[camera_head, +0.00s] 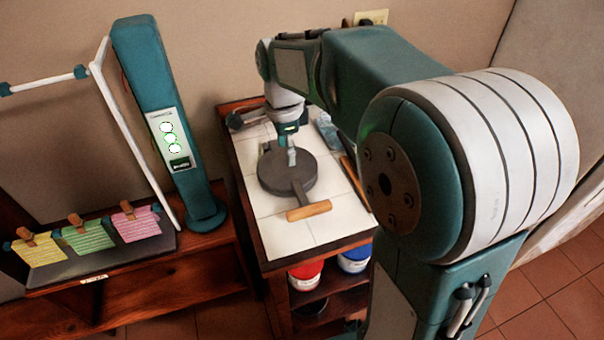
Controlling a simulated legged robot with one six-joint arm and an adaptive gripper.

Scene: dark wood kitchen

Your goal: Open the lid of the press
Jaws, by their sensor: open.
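The press (272,175) is a dark grey round plate on the white tiled counter, with its lid lying flat, as far as I can see. A wooden handle (309,210) on a short dark arm sticks out from it toward the near side. My gripper (291,158) points down over the far right part of the press. It is open, but its fingers look small and partly merged in this view. I cannot tell whether the fingertips touch the lid.
A teal post with lights (168,130) stands left of the counter (302,232), beside a rack with yellow, green and pink cloths (88,236). Red (306,273) and blue (355,258) containers sit on the shelf below. Tile in front of the handle is clear.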

